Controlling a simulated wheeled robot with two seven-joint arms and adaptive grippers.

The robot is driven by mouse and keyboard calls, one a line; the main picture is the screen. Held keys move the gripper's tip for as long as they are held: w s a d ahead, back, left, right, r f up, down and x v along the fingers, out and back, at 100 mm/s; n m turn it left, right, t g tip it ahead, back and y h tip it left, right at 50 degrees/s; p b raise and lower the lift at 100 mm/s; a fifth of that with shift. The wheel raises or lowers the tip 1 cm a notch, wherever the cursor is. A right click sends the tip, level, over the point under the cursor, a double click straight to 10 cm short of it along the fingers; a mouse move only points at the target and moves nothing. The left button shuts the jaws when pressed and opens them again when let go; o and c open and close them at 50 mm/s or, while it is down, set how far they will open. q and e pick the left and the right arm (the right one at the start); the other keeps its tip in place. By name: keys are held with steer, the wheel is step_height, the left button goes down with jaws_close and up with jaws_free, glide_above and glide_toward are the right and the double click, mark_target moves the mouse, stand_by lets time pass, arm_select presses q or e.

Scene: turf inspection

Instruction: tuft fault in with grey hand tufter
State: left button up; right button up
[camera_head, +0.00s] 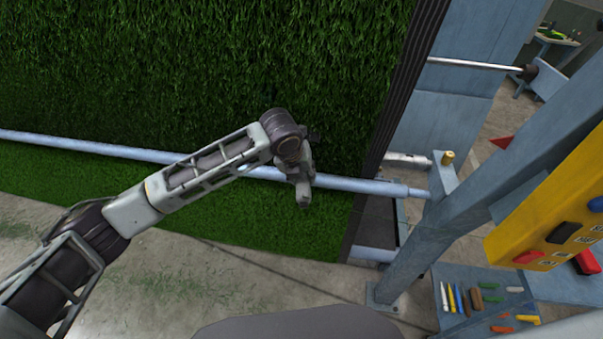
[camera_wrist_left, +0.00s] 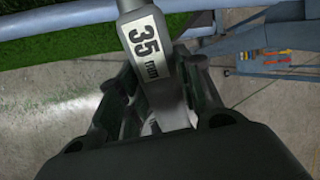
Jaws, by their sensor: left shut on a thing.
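My left gripper (camera_head: 302,178) is in front of the green turf (camera_head: 200,70), close to the horizontal pale blue bar that crosses it. In the left wrist view the gripper (camera_wrist_left: 165,112) is shut on the grey hand tufter (camera_wrist_left: 146,50), a flat light-grey tool marked "35 mm". The tool extends up out of that frame, so its far end is hidden. In the head view it is small and hard to separate from the gripper. I cannot make out a fault in the turf. My right gripper is in neither view.
The pale blue bar (camera_head: 100,146) runs across the turf to a blue frame post (camera_head: 480,210). A yellow control panel (camera_head: 545,235) with buttons is at right. Below it, a blue tray (camera_head: 455,318) carries several coloured tools. Concrete floor is open at lower left.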

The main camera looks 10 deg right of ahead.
arm_select(q)
steer(key=shift+d+r, duration=0.2)
steer(key=shift+s+d+f+p, duration=0.15)
steer(key=shift+d+p, duration=0.1)
steer(key=shift+d, duration=0.15)
steer(key=shift+s+d+r+p, duration=0.1)
steer(key=shift+s+d+p, duration=0.1)
steer(key=shift+d, duration=0.2)
steer(key=shift+f, duration=0.1)
steer(key=shift+d, duration=0.15)
steer(key=shift+s+d, duration=0.15)
steer(key=shift+d, duration=0.55)
steer(key=shift+d+r, duration=0.1)
steer(key=shift+r, duration=0.1)
steer(key=shift+s+d, duration=0.3)
steer(key=shift+d, duration=0.5)
